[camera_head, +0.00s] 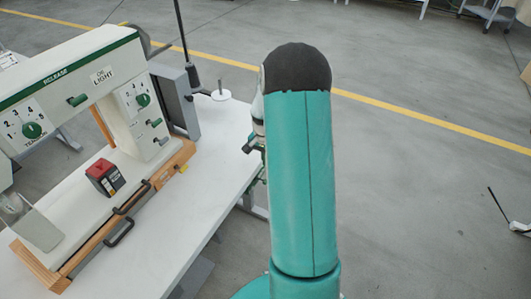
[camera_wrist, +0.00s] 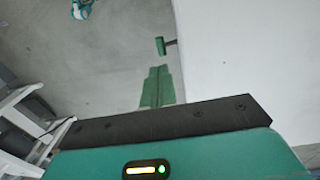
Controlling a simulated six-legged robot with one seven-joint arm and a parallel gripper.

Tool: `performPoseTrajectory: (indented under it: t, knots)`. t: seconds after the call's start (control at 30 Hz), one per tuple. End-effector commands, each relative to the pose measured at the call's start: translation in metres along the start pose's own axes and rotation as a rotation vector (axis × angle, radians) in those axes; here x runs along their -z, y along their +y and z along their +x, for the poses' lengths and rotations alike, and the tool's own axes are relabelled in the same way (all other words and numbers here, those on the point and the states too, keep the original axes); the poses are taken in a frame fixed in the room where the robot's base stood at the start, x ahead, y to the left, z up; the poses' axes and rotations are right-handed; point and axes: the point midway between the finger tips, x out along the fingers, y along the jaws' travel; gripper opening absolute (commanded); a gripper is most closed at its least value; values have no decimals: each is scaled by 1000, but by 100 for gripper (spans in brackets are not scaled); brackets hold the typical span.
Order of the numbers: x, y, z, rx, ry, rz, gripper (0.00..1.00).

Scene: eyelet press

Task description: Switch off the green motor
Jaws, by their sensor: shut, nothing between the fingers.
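I cannot pick out a green motor for certain in either view. A dark box with a red top (camera_head: 103,178) and a label sits on the bed of the white and green press (camera_head: 80,75), left in the head view. In the wrist view my gripper (camera_wrist: 158,83) has its green fingers together and empty. Just beyond the fingertips is a small green block on a dark stem (camera_wrist: 161,46), beside a plain white surface; I see no clear contact. In the head view my teal arm hides most of my gripper.
The white table (camera_head: 190,215) carries the press, which has green knobs and levers (camera_head: 33,130) and wooden edging. A dark handle (camera_head: 120,232) juts from the bed's front. A thin dark pole (camera_head: 186,40) rises behind. Grey floor right of the table is mostly clear.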

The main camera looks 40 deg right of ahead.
Motion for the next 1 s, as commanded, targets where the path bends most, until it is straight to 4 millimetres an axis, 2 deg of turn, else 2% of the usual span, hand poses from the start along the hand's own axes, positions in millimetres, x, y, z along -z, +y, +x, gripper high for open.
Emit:
performPoseTrajectory:
  t: [0.03,0.2,0.4,0.6,1.0]
  knots:
    - [-1,0,12,-1,-3,-2,0]
    - [-2,-2,45,0,-3,-3,0]
    - [-1,-2,71,0,-1,-2,0]
    - [-1,-2,79,1,1,-2,0]
    - [-1,-2,78,1,1,-2,0]
